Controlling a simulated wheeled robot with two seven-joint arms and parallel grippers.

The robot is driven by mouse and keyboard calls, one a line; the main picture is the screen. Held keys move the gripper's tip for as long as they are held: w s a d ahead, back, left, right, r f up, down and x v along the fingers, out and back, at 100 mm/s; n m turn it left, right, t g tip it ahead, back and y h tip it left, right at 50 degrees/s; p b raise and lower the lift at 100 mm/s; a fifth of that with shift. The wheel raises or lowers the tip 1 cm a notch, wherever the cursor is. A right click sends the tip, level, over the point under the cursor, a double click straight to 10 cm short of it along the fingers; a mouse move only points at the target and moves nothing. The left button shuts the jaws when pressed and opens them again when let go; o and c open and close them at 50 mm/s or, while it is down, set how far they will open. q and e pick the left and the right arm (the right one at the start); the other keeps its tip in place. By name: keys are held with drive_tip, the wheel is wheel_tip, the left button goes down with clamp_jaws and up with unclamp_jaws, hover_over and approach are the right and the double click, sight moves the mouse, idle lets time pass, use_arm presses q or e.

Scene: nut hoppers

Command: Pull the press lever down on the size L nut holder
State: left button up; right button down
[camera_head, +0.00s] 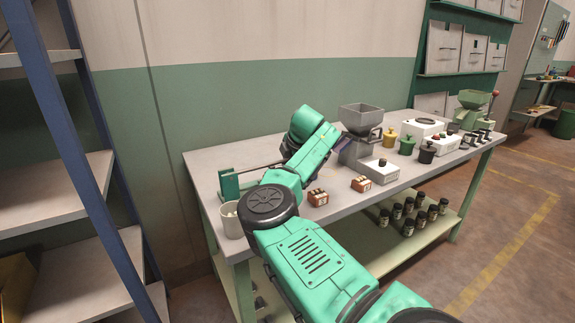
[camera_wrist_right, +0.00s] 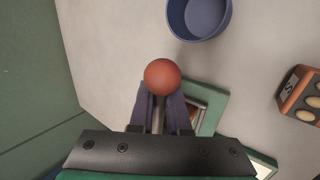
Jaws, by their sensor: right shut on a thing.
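In the right wrist view my right gripper (camera_wrist_right: 161,108) is shut on the shaft of a lever with a round red-brown knob (camera_wrist_right: 162,77). The knob stands just past the two purple fingertips. A green frame (camera_wrist_right: 213,112) lies beyond the right finger, partly hidden by it. In the head view my green right arm reaches across the bench and hides the lever's knob. A green nut-holder frame (camera_head: 229,186) stands at the bench's left end, partly behind the arm. Its size mark is not visible. My left gripper is not in view.
Brown blocks (camera_head: 318,197) sit near the front edge of the grey bench (camera_head: 335,205); one also shows in the wrist view (camera_wrist_right: 303,98). A white cup (camera_head: 231,220) stands at the left corner. A grey hopper (camera_head: 362,118) stands right of the arm. A blue bowl (camera_wrist_right: 198,18) is beyond the knob.

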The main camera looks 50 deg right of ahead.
drive_tip(key=shift+a+f, duration=0.15)
drive_tip(key=shift+f, duration=0.15)
drive_tip(key=c, duration=1.1)
unclamp_jaws()
drive_tip(key=shift+o, duration=1)
drive_tip(key=shift+w+f, duration=0.1)
drive_tip(key=shift+w, duration=0.05)
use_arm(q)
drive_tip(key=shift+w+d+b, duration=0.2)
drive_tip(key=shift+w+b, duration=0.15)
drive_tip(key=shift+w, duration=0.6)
use_arm(e)
drive_tip(key=v, duration=1.4)
drive_tip(key=shift+r, duration=0.4)
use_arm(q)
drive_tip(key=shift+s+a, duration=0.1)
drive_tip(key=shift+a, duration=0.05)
